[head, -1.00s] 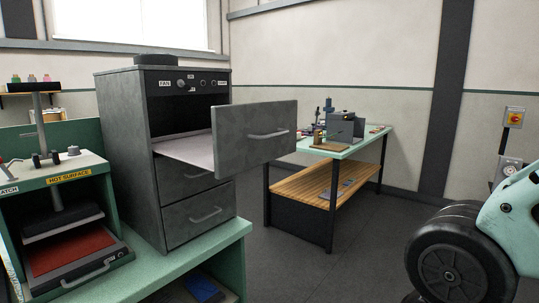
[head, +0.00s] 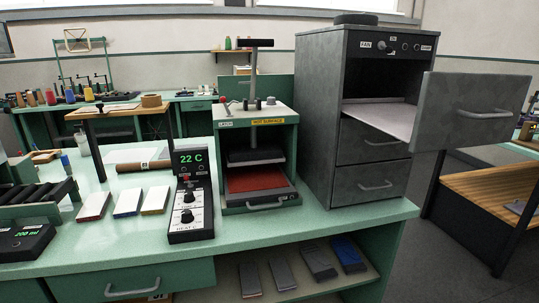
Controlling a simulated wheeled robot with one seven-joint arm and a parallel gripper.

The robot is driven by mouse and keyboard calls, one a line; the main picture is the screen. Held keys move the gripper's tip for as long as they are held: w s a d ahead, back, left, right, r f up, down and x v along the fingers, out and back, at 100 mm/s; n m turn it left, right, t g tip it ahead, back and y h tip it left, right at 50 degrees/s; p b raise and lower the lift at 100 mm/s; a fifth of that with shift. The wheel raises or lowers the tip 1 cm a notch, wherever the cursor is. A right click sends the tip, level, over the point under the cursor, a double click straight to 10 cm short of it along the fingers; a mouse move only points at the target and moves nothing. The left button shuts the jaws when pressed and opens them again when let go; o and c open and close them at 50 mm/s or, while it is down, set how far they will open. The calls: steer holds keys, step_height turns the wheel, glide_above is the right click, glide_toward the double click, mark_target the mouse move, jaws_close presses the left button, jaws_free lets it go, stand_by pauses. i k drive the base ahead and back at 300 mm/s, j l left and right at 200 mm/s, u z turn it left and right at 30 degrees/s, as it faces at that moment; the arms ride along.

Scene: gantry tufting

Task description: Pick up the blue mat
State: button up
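A dark slab with a blue top (head: 348,254) lies on the lower shelf under the green bench, at the right end of a row of flat pieces. A pale flat piece with a blue edge (head: 128,202) lies on the bench top, between a red-edged one (head: 94,204) and a yellow-edged one (head: 155,200). I cannot tell for sure which of the two blue pieces is the blue mat. Nothing touches either of them. My gripper is not in view.
The green bench (head: 330,214) carries a heat controller (head: 190,212) reading 22 C, a hot press (head: 257,160) with a red plate, and a grey cabinet (head: 318,110) with its top drawer (head: 470,112) pulled out. Grey slabs (head: 282,275) share the shelf.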

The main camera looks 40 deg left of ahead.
mark_target(128, 204)
steer(key=u, duration=2.25)
steer(key=i+j+z, duration=0.1)
steer(key=i+j, duration=0.15)
steer(key=j, duration=0.15)
steer(key=i+j+z, duration=0.1)
steer(key=j, duration=0.25)
steer(key=i+j+z, duration=0.1)
steer(key=i+j, duration=0.2)
steer(key=j, duration=0.15)
steer(key=i+j+z, duration=0.1)
steer(key=j, duration=0.3)
steer(key=i+j+z, duration=0.1)
steer(key=i+j, duration=0.2)
steer(key=j, duration=0.15)
steer(key=i+j+z, duration=0.1)
steer(key=j, duration=0.35)
steer(key=i+j+z, duration=0.1)
steer(key=j, duration=0.35)
steer(key=i+j+z, duration=0.1)
steer(key=j, duration=0.4)
steer(key=i, duration=0.1)
